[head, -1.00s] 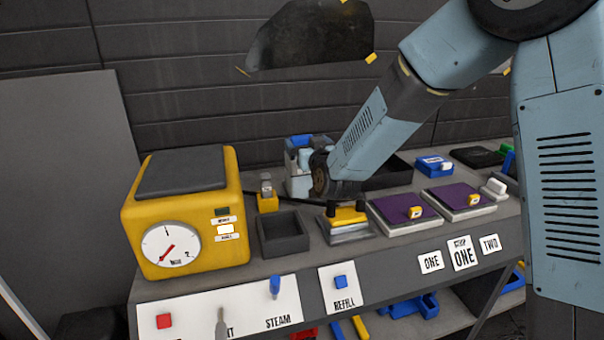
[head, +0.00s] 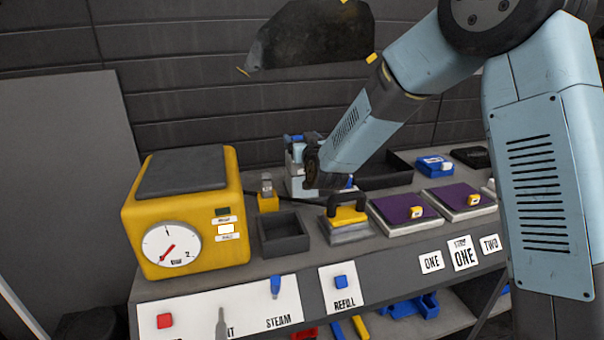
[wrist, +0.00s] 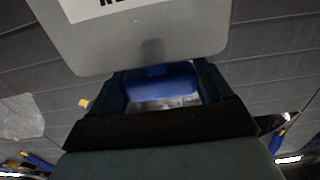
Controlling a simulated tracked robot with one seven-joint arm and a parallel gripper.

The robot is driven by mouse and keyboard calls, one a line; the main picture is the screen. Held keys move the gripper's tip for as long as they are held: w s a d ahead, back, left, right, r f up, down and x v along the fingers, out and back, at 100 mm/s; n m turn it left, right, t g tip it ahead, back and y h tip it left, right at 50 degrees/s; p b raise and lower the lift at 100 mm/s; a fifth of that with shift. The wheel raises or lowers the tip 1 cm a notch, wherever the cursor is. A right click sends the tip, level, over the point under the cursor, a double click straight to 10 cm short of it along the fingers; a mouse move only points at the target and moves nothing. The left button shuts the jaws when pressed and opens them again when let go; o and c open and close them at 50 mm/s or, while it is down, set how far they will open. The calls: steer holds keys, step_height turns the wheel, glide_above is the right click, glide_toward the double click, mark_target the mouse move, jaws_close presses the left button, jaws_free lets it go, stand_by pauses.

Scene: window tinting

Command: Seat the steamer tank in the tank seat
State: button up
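The steamer tank (head: 299,181) is a pale box with blue parts, at the back of the bench and partly hidden by my gripper. In the wrist view the translucent grey tank (wrist: 150,45) with a white label fills the top, and its blue handle (wrist: 162,85) lies between my dark fingers. My gripper (wrist: 162,95) looks shut on that handle; its fingertips are hidden in the head view. A dark open box (head: 284,232), likely the tank seat, stands empty beside the yellow steamer (head: 190,205). I cannot tell whether the tank touches the bench.
A yellow tool with a black handle (head: 346,218) stands right of the dark box. A small yellow stand (head: 267,200) is behind the box. Two purple-topped pads (head: 402,208) lie further right. A blue lever (head: 276,287) and a blue refill button (head: 341,281) are on the front.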

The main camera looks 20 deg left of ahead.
jaws_close()
stand_by(0.5)
